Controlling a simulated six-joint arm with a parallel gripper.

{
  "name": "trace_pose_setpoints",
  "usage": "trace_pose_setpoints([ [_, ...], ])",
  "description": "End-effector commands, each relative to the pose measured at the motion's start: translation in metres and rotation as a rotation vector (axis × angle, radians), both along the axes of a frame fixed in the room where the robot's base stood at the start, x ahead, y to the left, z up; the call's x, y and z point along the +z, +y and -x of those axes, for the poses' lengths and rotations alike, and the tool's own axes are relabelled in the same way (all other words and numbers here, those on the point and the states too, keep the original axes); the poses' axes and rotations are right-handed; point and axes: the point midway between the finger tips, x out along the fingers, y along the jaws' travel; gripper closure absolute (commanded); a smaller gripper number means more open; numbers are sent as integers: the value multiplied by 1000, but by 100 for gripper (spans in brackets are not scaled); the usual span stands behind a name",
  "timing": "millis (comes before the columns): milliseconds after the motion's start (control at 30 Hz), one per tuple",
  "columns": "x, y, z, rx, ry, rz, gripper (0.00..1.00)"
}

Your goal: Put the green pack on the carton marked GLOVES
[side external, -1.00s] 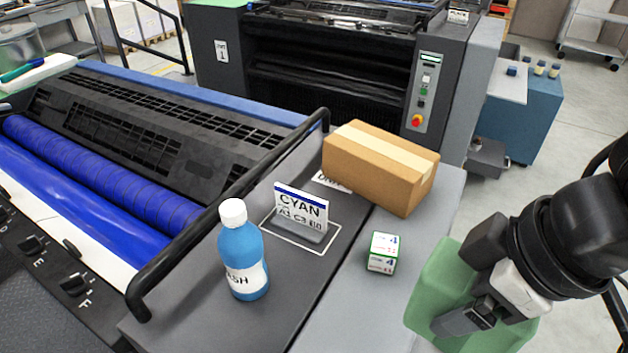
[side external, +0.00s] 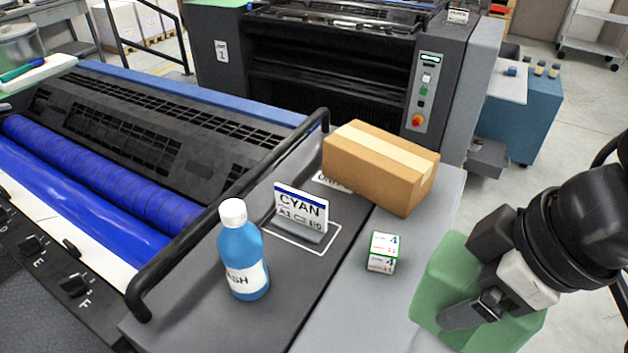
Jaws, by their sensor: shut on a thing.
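The green pack (side external: 447,270) is a pale green block at the lower right. My gripper (side external: 462,318) is shut on it, and the arm comes in from the right edge. The pack is held at the right side of the grey ledge; its height over the ledge cannot be told. A brown taped carton (side external: 372,170) sits at the back of the ledge, up and left of the pack and apart from it. No GLOVES marking shows on the carton's visible faces. A white label partly hidden beside the carton cannot be read.
A small white and green box (side external: 382,253) stands on the grey ledge (side external: 345,310) between the pack and the CYAN sign (side external: 301,211). A blue bottle (side external: 243,255) stands further left. A black rail (side external: 230,215) runs along the press.

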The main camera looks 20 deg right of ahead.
Motion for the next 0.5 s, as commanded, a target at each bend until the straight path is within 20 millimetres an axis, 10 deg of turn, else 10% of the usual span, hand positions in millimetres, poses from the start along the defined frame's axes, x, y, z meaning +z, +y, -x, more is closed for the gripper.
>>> trace_pose_setpoints([
  [500,38,-26,-99,-251,0,1,89],
])
